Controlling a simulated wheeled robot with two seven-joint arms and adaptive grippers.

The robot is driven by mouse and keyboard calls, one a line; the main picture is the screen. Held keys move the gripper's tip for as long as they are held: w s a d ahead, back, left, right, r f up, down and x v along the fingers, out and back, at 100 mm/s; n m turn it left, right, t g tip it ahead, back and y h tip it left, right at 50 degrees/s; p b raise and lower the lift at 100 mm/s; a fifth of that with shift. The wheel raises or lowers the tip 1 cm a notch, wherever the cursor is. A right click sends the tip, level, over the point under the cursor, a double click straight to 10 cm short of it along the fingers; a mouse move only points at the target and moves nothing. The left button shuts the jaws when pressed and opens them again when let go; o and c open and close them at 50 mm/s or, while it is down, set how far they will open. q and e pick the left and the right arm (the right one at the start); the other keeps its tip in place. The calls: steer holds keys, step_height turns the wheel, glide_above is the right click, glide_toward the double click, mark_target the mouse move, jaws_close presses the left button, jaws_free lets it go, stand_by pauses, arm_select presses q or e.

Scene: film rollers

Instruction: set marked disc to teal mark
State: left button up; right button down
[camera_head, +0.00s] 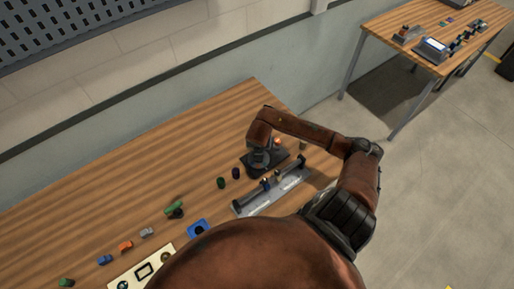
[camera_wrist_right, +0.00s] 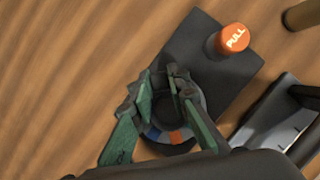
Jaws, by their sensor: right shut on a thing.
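The marked disc (camera_wrist_right: 190,132) is a round dark dial with a grey rim, set on a dark box (camera_wrist_right: 205,62). Blue and orange marks show on its near side in the right wrist view; I cannot make out a teal mark, and the fingers hide part of the rim. My right gripper (camera_wrist_right: 172,92), with green finger sides, is shut on the disc's dark middle from above. In the head view the right gripper (camera_head: 261,160) is over the same box (camera_head: 283,162), and the disc is hidden there. My left gripper is not in view.
An orange PULL knob (camera_wrist_right: 233,38) stands on the box, close beside my right gripper. A grey metal tray (camera_head: 270,195) with rollers lies near it. Dark cylinders (camera_head: 221,183), a blue block (camera_head: 198,229) and small coloured parts lie leftward. The table's back left is clear.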

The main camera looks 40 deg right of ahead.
mark_target(258, 160)
steer(key=shift+s+d+m, duration=0.15)
steer(key=shift+d+m, duration=0.05)
steer(key=shift+m, duration=0.4)
steer(key=c, duration=1.8)
jaws_free()
steer(key=shift+c, duration=0.2)
steer(key=shift+r, duration=0.15)
steer(key=v, duration=1.1)
steer(key=shift+a+r, duration=0.3)
steer(key=shift+r, duration=0.1)
